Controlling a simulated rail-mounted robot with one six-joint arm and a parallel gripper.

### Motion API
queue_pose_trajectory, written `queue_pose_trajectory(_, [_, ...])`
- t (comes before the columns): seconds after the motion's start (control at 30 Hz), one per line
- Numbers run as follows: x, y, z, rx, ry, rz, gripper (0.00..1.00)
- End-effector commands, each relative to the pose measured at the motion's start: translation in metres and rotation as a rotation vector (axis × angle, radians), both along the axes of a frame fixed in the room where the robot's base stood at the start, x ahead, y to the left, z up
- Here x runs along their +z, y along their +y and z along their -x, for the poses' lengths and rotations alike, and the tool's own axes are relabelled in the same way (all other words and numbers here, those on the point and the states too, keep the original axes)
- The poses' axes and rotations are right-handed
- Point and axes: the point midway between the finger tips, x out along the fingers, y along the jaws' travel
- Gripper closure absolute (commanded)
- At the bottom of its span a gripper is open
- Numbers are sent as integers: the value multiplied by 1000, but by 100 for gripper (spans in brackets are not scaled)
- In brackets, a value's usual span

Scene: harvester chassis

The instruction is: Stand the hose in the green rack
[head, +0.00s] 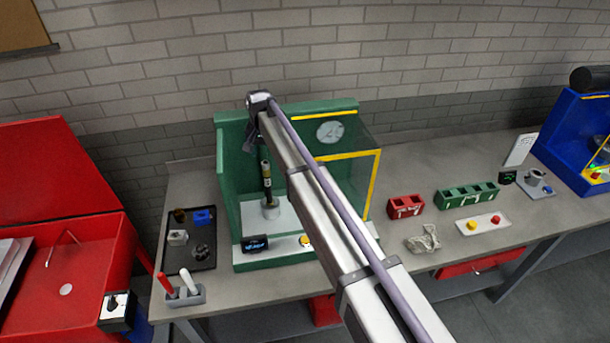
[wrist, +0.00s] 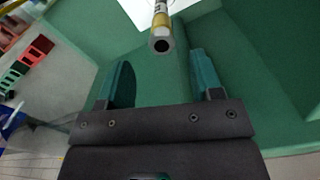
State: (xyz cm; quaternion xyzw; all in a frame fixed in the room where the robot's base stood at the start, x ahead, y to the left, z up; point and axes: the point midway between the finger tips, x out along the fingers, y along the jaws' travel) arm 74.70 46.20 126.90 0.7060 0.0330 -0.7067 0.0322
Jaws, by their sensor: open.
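The hose (head: 266,180) is dark with a yellow-gold band. It stands upright in a light grey round holder inside the green machine. In the wrist view its open round end and gold collar (wrist: 161,22) show just beyond my fingertips, roughly in line with the gap. My gripper (head: 249,148) is above the hose in the head view, partly hidden by my arm. In the wrist view my gripper (wrist: 162,75) is open, with its teal fingers apart and nothing between them. The green rack (head: 467,195), a low block with several slots, stands on the bench to the right.
The green machine (head: 227,165) has walls and a yellow-edged clear side panel around the hose. A red rack (head: 405,206), a crumpled grey cloth (head: 423,239) and a pale tray (head: 483,225) with buttons lie near the green rack. A black parts tray (head: 190,262) sits left.

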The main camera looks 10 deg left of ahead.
Motion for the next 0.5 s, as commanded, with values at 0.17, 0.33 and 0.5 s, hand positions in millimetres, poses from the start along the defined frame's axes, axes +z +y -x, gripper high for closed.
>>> queue_pose_trajectory(0.17, [-17, -2, 1, -1, 0, 1, 40])
queue_pose_trajectory(0.33, [-28, -2, 1, -2, 0, 1, 40])
queue_pose_trajectory(0.5, [-66, -3, 1, -2, 0, 1, 40])
